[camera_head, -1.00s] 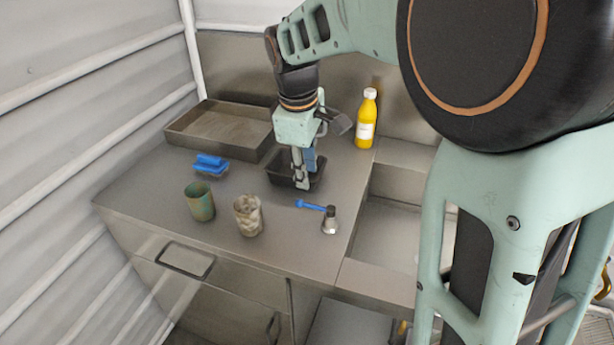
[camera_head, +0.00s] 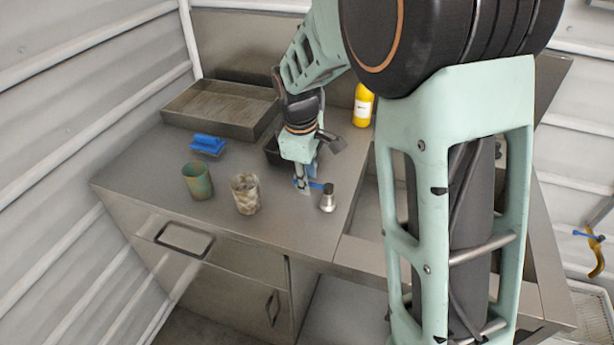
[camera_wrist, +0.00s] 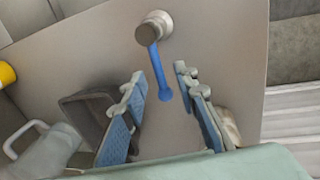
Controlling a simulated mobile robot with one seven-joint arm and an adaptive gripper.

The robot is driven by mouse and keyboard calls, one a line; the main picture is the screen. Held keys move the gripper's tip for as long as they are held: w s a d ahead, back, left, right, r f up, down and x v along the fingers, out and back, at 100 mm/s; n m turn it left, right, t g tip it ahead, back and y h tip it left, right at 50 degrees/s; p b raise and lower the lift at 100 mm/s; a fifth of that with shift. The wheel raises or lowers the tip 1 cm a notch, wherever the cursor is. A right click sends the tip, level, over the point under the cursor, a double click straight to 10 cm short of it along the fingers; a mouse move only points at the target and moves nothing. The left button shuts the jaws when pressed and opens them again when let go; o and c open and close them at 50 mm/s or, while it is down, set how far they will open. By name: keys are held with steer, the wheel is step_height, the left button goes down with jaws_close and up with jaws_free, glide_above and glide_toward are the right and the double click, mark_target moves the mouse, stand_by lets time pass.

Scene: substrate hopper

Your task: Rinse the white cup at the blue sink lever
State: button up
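The pale mottled cup (camera_head: 246,194), the whitest cup in view, stands upright on the counter left of my gripper. The blue lever (camera_head: 315,186) sticks out leftward from a short metal tap (camera_head: 327,202) at the counter's right part. My gripper (camera_head: 304,189) is low over the counter at the lever's free end. In the wrist view, my gripper (camera_wrist: 160,84) has its fingers apart and empty, and the end of the blue lever (camera_wrist: 160,75) shows between the fingertips. I cannot tell if they touch. A pale cup (camera_wrist: 229,127) is partly hidden behind the right finger.
A green-brown cup (camera_head: 198,181) stands left of the pale cup. A blue brush-like item (camera_head: 208,145) and a metal tray (camera_head: 225,105) lie behind. A black bin (camera_head: 272,152) is partly hidden by my arm. A yellow bottle (camera_head: 362,107) stands at the back. The front counter is clear.

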steer(key=shift+c, duration=0.4)
jaws_close()
steer(key=shift+s+a+n+y, duration=0.15)
steer(key=shift+s+n, duration=0.25)
steer(key=shift+n, duration=0.45)
steer(key=shift+s+d+n+y, duration=0.15)
steer(key=shift+s+n, duration=0.25)
steer(key=shift+n, duration=0.45)
steer(key=shift+a, duration=0.1)
steer(key=shift+o, duration=0.4)
jaws_free()
